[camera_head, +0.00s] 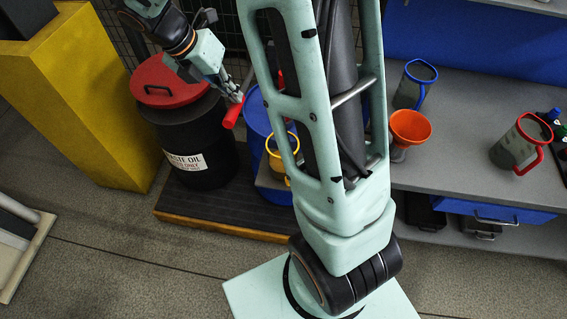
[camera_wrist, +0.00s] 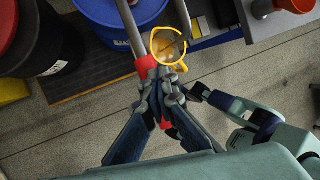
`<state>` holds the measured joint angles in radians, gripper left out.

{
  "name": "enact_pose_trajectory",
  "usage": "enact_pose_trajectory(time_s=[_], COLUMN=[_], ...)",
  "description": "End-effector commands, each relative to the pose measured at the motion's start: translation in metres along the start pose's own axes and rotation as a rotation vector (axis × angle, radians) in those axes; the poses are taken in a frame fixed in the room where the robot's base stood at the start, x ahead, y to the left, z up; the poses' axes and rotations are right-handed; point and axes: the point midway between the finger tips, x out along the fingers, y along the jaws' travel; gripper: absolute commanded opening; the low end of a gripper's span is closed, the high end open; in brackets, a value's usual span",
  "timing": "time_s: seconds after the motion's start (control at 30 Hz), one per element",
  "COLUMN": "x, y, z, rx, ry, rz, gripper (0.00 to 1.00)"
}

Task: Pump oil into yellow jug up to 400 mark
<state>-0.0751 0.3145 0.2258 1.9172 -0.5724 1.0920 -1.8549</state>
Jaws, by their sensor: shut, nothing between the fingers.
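The yellow jug (camera_head: 284,152) stands beside the blue drum (camera_head: 257,118), partly hidden behind my arm's upright frame. In the wrist view its yellow rim and handle (camera_wrist: 168,45) show from above; I cannot read its marks or oil level. A red pump handle grip (camera_head: 233,112) sticks out near the blue drum; it also shows in the wrist view (camera_wrist: 147,64). My gripper (camera_head: 237,97) is shut and empty, with its fingertips right at the red grip. In the wrist view the fingers (camera_wrist: 160,88) cover part of the grip; I cannot tell whether they touch it.
A black waste oil drum (camera_head: 193,130) with a red lid stands left on a dark slatted pallet (camera_head: 215,215). A grey bench (camera_head: 450,165) at right holds a blue-rimmed jug (camera_head: 412,88), an orange funnel (camera_head: 411,127) and a red-handled jug (camera_head: 516,148). A yellow block (camera_head: 85,105) stands left.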

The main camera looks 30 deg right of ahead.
Motion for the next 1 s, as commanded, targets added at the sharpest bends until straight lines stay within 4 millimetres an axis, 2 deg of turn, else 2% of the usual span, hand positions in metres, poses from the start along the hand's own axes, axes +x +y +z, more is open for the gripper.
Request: enact_pose_trajectory(time_s=[0.73, 0.87, 1.0], x=[0.036, 0.027, 0.006], y=[0.012, 0.009, 0.002], z=[-0.012, -0.009, -0.002], rx=[-0.001, 0.000, 0.000], ry=[0.000, 0.000, 0.000], rz=[-0.002, -0.001, -0.001], gripper=[0.00, 0.00, 0.00])
